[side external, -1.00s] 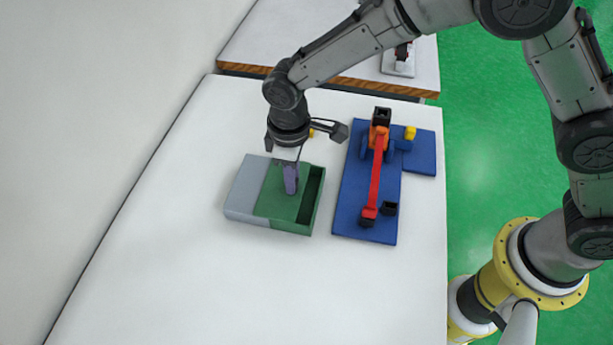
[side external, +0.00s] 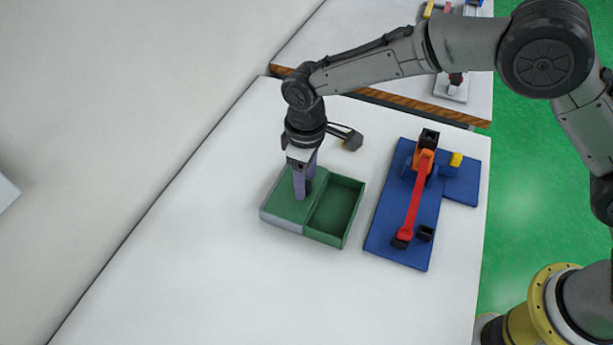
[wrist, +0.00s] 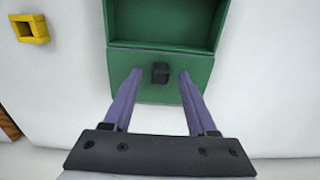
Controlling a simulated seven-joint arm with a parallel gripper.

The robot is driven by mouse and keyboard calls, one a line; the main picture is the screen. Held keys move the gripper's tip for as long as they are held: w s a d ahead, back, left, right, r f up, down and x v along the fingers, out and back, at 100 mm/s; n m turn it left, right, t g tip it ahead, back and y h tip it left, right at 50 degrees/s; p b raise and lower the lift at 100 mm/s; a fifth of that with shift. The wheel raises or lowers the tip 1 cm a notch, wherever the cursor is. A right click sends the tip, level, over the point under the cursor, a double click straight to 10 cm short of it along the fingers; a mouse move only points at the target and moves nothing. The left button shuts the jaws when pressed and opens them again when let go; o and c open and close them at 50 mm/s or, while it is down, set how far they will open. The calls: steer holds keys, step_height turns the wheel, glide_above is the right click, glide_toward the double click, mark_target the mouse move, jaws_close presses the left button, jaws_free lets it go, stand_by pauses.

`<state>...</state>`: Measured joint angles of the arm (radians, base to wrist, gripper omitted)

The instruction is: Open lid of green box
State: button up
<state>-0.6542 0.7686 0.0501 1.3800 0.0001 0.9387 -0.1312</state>
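The green box (side external: 347,238) stands on the white table, with its open compartment showing empty in both views. Its green sliding lid (side external: 284,205) lies to the left, over the grey part of the box (side external: 279,222). The wrist view also shows the box (wrist: 221,25) and the lid (wrist: 148,92), with a small dark knob (wrist: 160,72) on the lid. My gripper (side external: 303,191) is low over the lid. In the wrist view its two purple fingers are apart, one on each side of the knob, with gaps showing between them and it.
A blue base (side external: 390,228) with a red arm (side external: 417,195) on it stands to the right of the box. A yellow square piece with a hole (wrist: 30,28) lies on the table in the wrist view. The front of the table (side external: 240,290) is clear.

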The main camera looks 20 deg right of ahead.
step_height(320, 180, up, 14)
stand_by(0.7)
steer(key=shift+f, duration=0.15)
